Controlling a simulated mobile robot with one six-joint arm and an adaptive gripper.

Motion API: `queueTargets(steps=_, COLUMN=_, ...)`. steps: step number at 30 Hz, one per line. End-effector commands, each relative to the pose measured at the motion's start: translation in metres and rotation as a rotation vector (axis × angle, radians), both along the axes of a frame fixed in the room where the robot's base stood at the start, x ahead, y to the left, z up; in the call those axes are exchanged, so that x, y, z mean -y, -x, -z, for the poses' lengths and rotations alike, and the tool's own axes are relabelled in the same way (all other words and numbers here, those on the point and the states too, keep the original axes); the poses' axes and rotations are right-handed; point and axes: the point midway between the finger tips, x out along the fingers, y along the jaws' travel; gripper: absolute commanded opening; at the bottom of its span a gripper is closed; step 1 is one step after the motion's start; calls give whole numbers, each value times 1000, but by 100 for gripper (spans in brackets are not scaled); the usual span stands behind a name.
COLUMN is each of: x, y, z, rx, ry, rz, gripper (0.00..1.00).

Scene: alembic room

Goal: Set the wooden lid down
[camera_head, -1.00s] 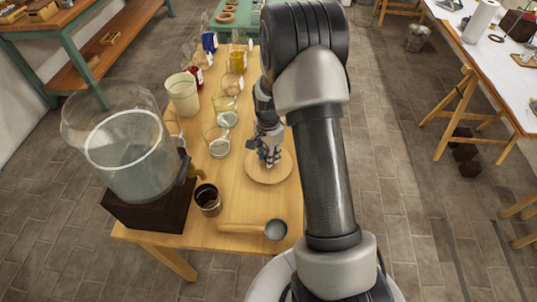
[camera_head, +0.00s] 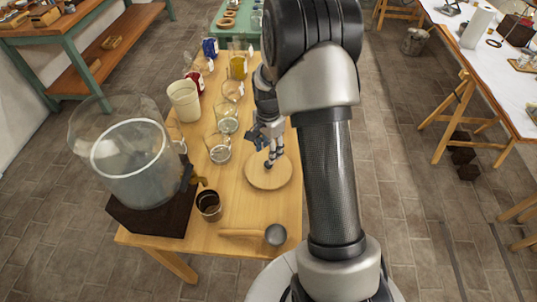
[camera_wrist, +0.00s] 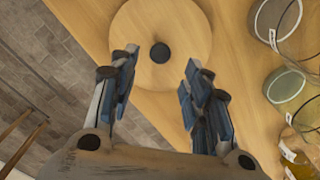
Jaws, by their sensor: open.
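The wooden lid (camera_head: 268,177) is a round, pale disc lying flat on the wooden table. In the wrist view the lid (camera_wrist: 186,32) shows a dark round knob (camera_wrist: 160,52) at its middle. My gripper (camera_head: 268,152) is open just above the lid's far part in the head view. In the wrist view my gripper (camera_wrist: 158,72) has its two fingers spread wide, with nothing between them, and the knob lies just beyond the fingertips. The fingers look clear of the knob.
The glass dispenser (camera_head: 130,160) stands on a dark block at the table's left. A brown cup (camera_head: 209,204) and a ladle (camera_head: 274,235) are near the front. Glass beakers (camera_head: 218,150), a cream pot (camera_head: 184,101) and coloured jars line the left and back. The table's right edge is close to the lid.

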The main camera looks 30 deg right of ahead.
Motion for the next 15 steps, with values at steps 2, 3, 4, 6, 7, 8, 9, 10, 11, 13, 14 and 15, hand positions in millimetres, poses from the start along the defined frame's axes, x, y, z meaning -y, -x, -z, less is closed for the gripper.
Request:
queueTargets(steps=2, x=0, y=-1, z=-21, rx=3, ry=0, rz=0, gripper=44)
queueTargets(steps=3, x=0, y=-1, z=-28, rx=3, ry=1, rz=0, gripper=44)
queueTargets(steps=4, x=0, y=-1, z=-33, rx=3, ry=1, rz=0, gripper=44)
queueTargets(steps=6, x=0, y=0, z=-43, rx=2, ry=1, rz=0, gripper=44)
queueTargets(steps=7, x=0, y=-1, z=-46, rx=2, ry=1, rz=0, gripper=44)
queueTargets(steps=8, x=0, y=-1, z=-49, rx=2, ry=1, rz=0, gripper=44)
queueTargets(steps=9, x=0, y=-1, z=-52, rx=2, ry=1, rz=0, gripper=44)
queueTargets(steps=10, x=0, y=0, z=-54, rx=2, ry=1, rz=-1, gripper=44)
queueTargets(steps=11, x=0, y=0, z=-57, rx=2, ry=1, rz=-3, gripper=44)
queueTargets(steps=13, x=-4, y=1, z=-66, rx=9, ry=3, rz=-25, gripper=44)
queueTargets(steps=14, x=-6, y=2, z=-73, rx=15, ry=5, rz=-41, gripper=44)
queueTargets(steps=15, x=-10, y=4, z=-84, rx=26, ry=9, rz=-72, gripper=44)
